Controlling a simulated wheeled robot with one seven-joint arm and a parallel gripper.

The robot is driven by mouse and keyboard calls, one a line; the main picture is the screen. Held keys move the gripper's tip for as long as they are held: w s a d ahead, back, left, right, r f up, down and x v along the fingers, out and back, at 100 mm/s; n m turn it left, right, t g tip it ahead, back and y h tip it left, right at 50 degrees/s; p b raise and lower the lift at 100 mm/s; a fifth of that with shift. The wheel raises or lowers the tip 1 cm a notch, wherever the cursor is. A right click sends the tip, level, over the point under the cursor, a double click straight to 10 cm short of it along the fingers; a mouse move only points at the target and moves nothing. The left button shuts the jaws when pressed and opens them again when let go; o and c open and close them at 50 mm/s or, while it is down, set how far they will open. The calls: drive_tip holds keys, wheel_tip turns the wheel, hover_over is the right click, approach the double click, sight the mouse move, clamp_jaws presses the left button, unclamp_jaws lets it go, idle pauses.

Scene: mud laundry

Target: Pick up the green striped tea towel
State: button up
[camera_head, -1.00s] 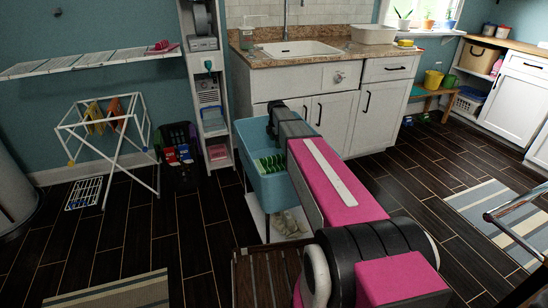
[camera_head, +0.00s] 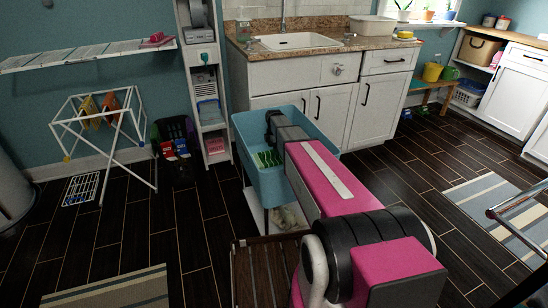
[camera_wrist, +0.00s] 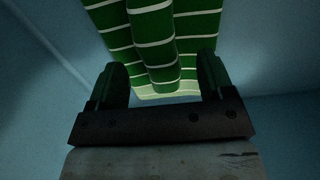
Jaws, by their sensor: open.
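The green striped tea towel (camera_head: 267,159) lies in the blue tub (camera_head: 262,184), with white stripes across its folds. In the wrist view, the towel (camera_wrist: 151,38) hangs in rolled folds ahead of and between my fingers, with a pale lower edge. My gripper (camera_wrist: 160,76) is open, one finger on each side of the towel's near end. I cannot tell whether either finger touches the cloth. In the head view my arm reaches over the tub, and my fingertips are hidden.
The tub's walls surround my gripper closely. Behind it stand the sink counter (camera_head: 300,87) and a narrow white shelf (camera_head: 208,110). A drying rack (camera_head: 100,125) stands at left with coloured cloths. A slatted wooden piece (camera_head: 262,272) is in front.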

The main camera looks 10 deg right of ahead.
wheel_tip(320, 180, down, 2)
drive_tip(key=shift+f, duration=0.1)
drive_tip(key=c, duration=1.1)
drive_tip(key=shift+o, duration=0.2)
